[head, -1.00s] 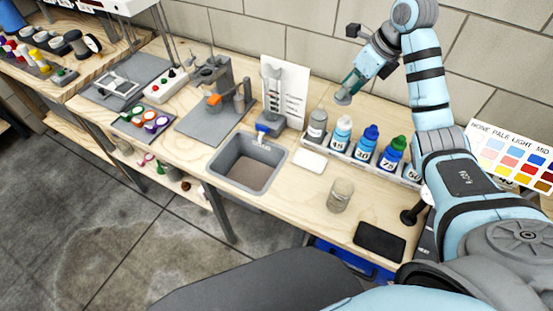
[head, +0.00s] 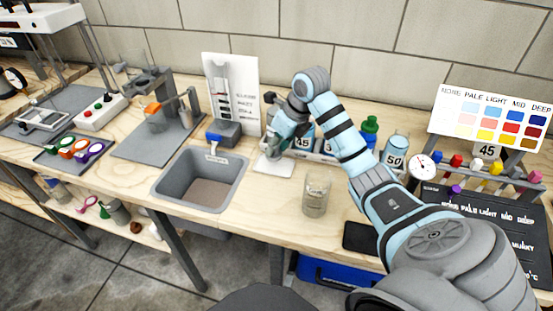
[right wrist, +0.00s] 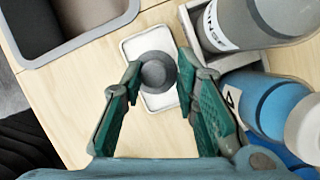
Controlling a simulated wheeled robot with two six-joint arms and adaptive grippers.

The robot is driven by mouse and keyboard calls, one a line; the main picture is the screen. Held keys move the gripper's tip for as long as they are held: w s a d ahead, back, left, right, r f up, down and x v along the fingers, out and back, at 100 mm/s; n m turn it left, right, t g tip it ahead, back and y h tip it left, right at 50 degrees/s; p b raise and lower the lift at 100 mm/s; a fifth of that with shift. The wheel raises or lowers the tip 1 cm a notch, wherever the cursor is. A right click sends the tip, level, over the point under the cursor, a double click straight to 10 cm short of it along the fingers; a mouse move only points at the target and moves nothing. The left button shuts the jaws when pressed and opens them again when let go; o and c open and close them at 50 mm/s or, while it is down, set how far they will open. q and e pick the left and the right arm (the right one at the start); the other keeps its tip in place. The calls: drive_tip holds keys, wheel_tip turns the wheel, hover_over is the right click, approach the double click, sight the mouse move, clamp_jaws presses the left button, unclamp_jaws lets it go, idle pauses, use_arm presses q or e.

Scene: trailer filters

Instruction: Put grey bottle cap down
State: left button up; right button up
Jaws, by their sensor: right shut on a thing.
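The grey bottle cap (right wrist: 155,73) is a round, dark grey disc between the two green fingertips in the right wrist view. My right gripper (right wrist: 158,72) is shut on it. Behind the cap lies a white rectangular pad (right wrist: 133,48) on the wooden bench. In the head view my right gripper (head: 273,153) points down just over this pad (head: 268,170). I cannot tell whether the cap touches the pad. The gripper mostly hides the cap in the head view. My left gripper is not in view.
A grey basin (head: 160,186) is left of the pad. The rinse bottle (right wrist: 250,20) and a blue bottle (right wrist: 265,100) stand close on the right. A glass jar (head: 316,196) and a black slab (head: 361,237) are nearer the front right.

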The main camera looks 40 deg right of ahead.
sight(278, 153)
wheel_tip(278, 153, down, 4)
drive_tip(key=shift+s+f+b, duration=0.1)
drive_tip(key=shift+b, duration=0.3)
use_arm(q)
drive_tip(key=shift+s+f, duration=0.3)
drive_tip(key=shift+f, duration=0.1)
use_arm(e)
drive_tip(key=o, duration=0.3)
drive_tip(key=shift+f, duration=0.15)
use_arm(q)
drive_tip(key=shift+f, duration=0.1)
use_arm(e)
drive_tip(key=shift+o, duration=0.8)
drive_tip(key=shift+r, duration=0.35)
use_arm(q)
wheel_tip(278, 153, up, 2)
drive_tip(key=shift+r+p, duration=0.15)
drive_tip(key=shift+p, duration=1)
use_arm(e)
drive_tip(key=v, duration=1.1)
drive_tip(key=shift+s+r, duration=0.2)
drive_tip(key=shift+r, duration=0.15)
